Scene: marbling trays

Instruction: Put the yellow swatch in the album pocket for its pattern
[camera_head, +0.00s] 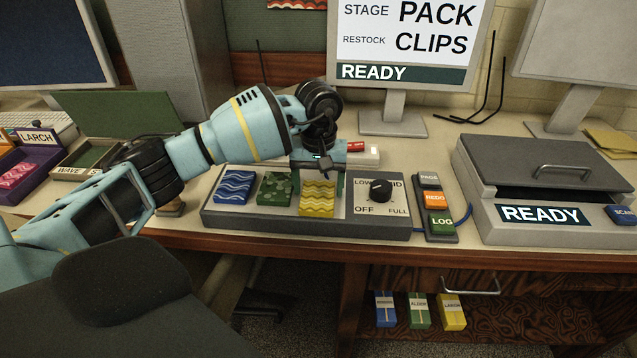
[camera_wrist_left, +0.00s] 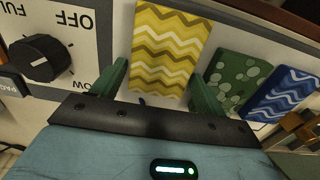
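The yellow swatch (camera_head: 317,204) has a zigzag pattern and lies at the right of a row of three on a grey panel. It also shows in the left wrist view (camera_wrist_left: 170,48). My left gripper (camera_head: 320,186) is over it, pointing down. In the wrist view its green fingers (camera_wrist_left: 160,90) stand apart at either side of the swatch's near end, with small gaps showing. No album pocket is clearly identifiable; a tray labelled "WAVE S…" (camera_head: 72,171) is at the left, partly hidden by my arm. My right gripper is not in view.
A blue wave swatch (camera_head: 234,187) and a green spotted swatch (camera_head: 276,188) lie left of the yellow one. A dial (camera_head: 380,190) is close on the right, then a button strip (camera_head: 438,205) and a grey lidded machine (camera_head: 540,165). A purple LARCH box (camera_head: 38,150) stands far left.

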